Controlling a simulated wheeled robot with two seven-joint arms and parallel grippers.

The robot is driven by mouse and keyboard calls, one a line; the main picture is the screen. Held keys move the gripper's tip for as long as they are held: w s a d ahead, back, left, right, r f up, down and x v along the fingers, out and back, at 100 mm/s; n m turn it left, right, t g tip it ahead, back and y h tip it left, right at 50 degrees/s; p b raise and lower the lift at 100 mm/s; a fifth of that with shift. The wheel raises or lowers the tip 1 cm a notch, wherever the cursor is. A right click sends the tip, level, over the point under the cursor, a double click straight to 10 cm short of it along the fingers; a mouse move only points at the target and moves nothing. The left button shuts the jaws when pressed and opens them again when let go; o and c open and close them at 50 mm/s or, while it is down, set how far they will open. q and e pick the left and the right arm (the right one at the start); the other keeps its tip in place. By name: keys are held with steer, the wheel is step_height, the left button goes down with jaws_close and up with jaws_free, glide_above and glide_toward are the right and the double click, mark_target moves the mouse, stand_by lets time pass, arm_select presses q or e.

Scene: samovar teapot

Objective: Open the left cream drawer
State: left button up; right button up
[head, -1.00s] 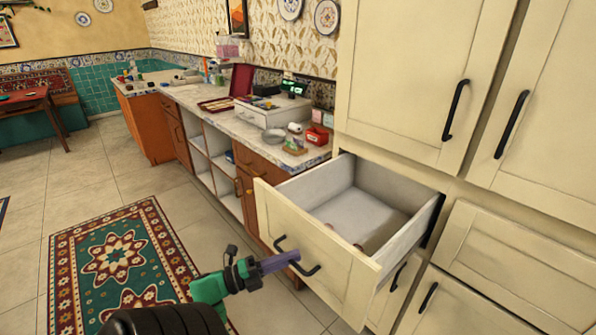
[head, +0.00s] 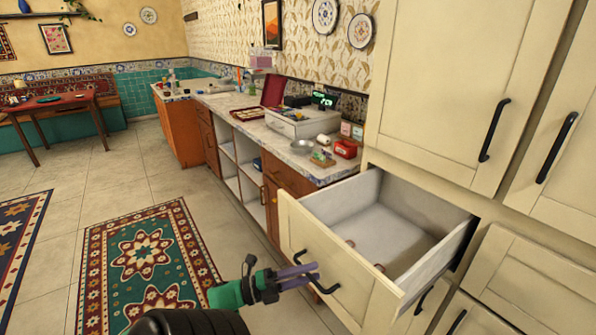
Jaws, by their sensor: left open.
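The left cream drawer (head: 335,275) is pulled far out of the cream cabinet, and its pale interior shows. Its black bar handle (head: 312,262) is on the front panel. Small brownish items (head: 380,267) lie inside; what they are is hard to tell. My left gripper (head: 312,273) comes from the bottom, open, with its purple fingers at the drawer handle. Whether the fingers touch the handle is not clear. My right gripper is not in view.
Tall cream cabinet doors (head: 450,80) stand above the drawer, and another closed cream drawer (head: 530,275) is at right. A cluttered counter (head: 245,125) runs to the back left. A patterned rug (head: 150,265) lies on the open tiled floor.

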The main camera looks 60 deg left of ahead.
arm_select(q)
steer(key=b+v, duration=0.3)
steer(key=v, duration=1.1)
steer(key=shift+s, duration=0.2)
steer(key=shift+a, duration=0.1)
steer(key=d+f+n+g+y+p, duration=0.2)
steer(key=f+n+g+y, duration=0.25)
steer(key=f+n, duration=0.65)
steer(key=d+f+n+g+y+p, duration=0.1)
steer(key=f+n+g+y+p, duration=0.3)
steer(key=f, duration=1.2)
steer(key=s+d+f+n+g+h, duration=0.1)
steer(key=s+d+f+n+g, duration=0.4)
steer(key=s+d+f+g, duration=0.4)
steer(key=d+f+p, duration=0.1)
steer(key=d+f, duration=0.3)
steer(key=d, duration=0.2)
steer(key=shift+d+n, duration=0.2)
steer(key=shift+n, duration=0.2)
